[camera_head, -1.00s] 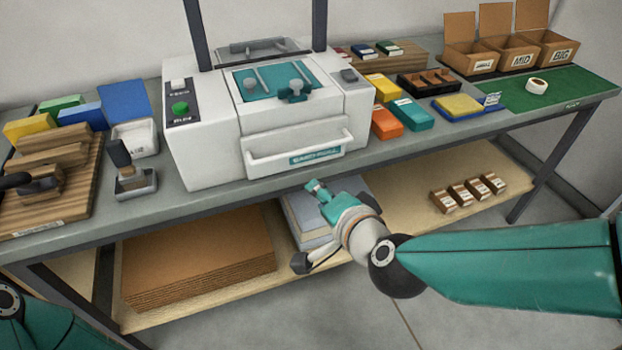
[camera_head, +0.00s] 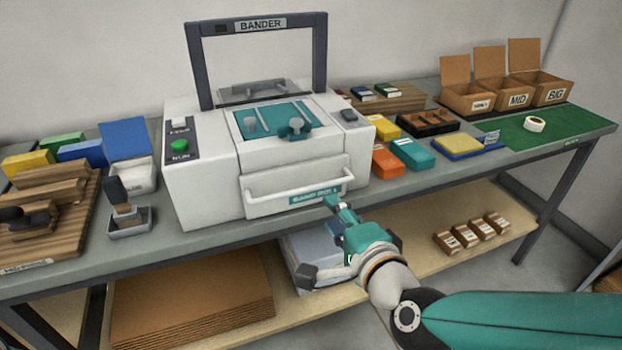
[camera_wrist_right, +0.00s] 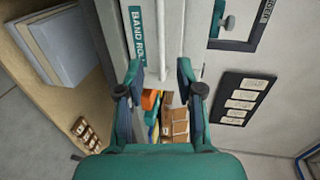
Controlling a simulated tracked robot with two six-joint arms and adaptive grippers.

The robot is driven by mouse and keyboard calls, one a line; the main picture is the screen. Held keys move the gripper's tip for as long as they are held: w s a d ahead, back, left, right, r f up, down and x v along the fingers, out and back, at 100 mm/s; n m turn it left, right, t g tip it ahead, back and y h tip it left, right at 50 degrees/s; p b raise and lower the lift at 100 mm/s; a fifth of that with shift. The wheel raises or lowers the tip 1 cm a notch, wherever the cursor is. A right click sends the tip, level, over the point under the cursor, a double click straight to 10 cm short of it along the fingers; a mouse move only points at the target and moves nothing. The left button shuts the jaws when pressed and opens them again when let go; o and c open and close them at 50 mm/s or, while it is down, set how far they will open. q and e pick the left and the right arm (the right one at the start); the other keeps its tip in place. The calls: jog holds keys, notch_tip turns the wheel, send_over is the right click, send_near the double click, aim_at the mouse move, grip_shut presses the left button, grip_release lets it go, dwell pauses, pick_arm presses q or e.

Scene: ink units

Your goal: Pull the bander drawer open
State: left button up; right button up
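The bander (camera_head: 200,185) is a white machine on the bench. Its drawer (camera_head: 270,182) sits at the lower front and looks closed. A white bar handle (camera_head: 290,186) spans the drawer front above a teal label, and the handle also shows in the right wrist view (camera_wrist_right: 163,40). My right gripper (camera_head: 336,203) is just in front of and below the handle's right end. In the right wrist view its fingers (camera_wrist_right: 160,75) are apart, with the bar lined up between them; whether they touch it is not clear. My left gripper is out of view.
The bench (camera_head: 215,238) holds a stamp in a tray (camera_head: 130,218) left of the bander and coloured boxes (camera_head: 412,154) to its right. Open cartons (camera_head: 500,95) stand at the back right. A lower shelf (camera_head: 400,245) holds cardboard sheets (camera_head: 190,295) and small boxes.

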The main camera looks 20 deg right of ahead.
aim_at(311, 189)
jog(key=b+x, duration=0.1)
jog(key=x, duration=1)
jog(key=shift+w, duration=0.15)
jog(key=shift+c, duration=0.4)
grip_shut()
jog(key=shift+a+f, duration=0.1)
